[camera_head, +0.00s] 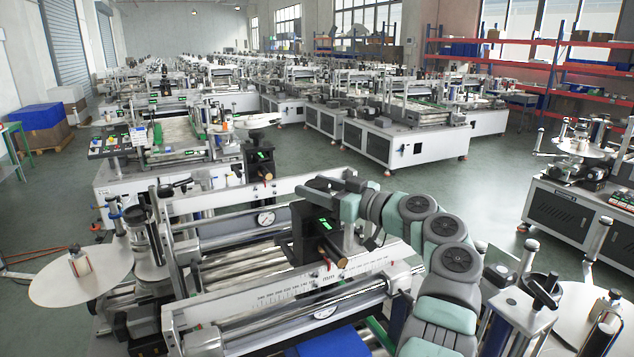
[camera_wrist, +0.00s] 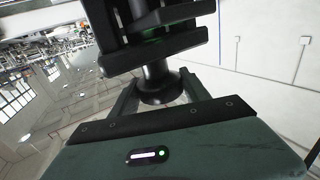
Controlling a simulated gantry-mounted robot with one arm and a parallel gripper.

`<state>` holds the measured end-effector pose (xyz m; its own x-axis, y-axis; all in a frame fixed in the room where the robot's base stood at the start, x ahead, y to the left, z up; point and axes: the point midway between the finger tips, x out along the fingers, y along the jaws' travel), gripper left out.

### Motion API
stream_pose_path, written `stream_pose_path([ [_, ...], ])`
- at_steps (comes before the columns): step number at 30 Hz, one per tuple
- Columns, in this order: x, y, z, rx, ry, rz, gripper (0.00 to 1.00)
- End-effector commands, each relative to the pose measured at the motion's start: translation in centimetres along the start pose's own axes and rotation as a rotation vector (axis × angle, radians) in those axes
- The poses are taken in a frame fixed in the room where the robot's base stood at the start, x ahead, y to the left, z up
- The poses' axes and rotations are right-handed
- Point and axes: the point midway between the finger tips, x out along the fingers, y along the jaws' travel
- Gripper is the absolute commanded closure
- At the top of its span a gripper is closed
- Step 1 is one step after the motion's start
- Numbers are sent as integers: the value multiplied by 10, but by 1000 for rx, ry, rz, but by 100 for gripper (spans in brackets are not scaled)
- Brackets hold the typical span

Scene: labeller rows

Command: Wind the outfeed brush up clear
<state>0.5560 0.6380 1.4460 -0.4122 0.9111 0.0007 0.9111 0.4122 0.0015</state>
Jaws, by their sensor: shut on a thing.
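The labeller in front of me carries a black adjuster block (camera_head: 312,232) with a lit green display and a brass-coloured fitting low on its side. A dark round knob (camera_head: 322,184) sits on its top. My gripper (camera_head: 345,184) is at that knob, at the end of my bent arm. In the wrist view my gripper (camera_wrist: 158,76) has its two dark fingers on either side of a black stem with a flared round end (camera_wrist: 160,92), and it is shut on this knob. I cannot make out the outfeed brush clearly.
White rails with a printed scale (camera_head: 320,285) and metal rollers (camera_head: 235,268) lie close around the block. A white disc (camera_head: 80,272) stands at the left, and a blue item (camera_head: 335,341) lies at the front. Green floor (camera_head: 400,180) is open behind the machine.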

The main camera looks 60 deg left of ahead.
Motion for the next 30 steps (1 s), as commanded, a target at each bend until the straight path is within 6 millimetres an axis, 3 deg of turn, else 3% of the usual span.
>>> stream_pose_path([
  [30, 1, 1, 6, 5, -7, -52, 86],
])
